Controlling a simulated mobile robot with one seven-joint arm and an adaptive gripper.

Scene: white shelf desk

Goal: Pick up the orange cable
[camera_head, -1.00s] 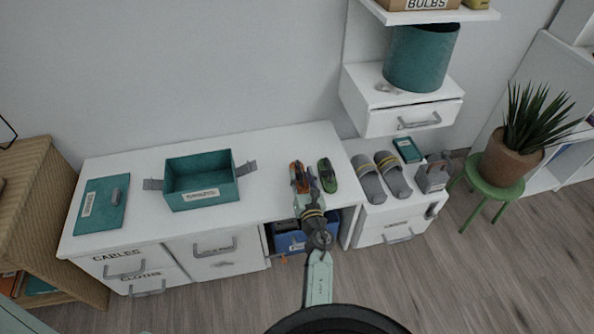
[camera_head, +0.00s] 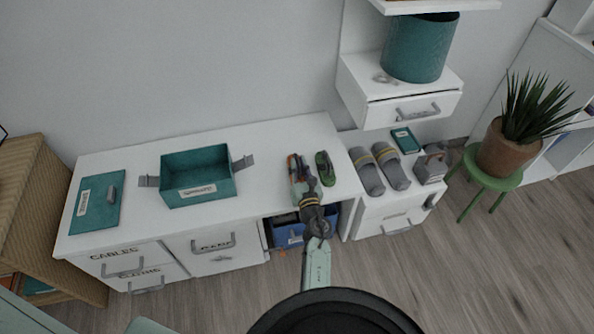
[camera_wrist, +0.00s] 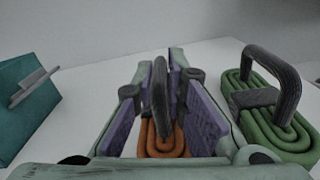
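The orange cable (camera_wrist: 165,140) is a coiled bundle with a dark upright strap, lying on the white desk (camera_head: 130,160). In the head view only a bit of the orange cable (camera_head: 291,161) shows behind my gripper (camera_head: 301,172). In the wrist view my gripper (camera_wrist: 163,100) is open, with its purple-padded fingers on either side of the strap. Gaps seem to remain beside the strap; contact is not clear. The fingers hide the sides of the coil.
A green cable (camera_wrist: 275,122) with a similar dark strap lies close to the right of my gripper. An open teal box (camera_head: 198,183) stands to the left, with its lid (camera_head: 97,203) farther left. Grey slippers (camera_head: 368,174) sit to the right.

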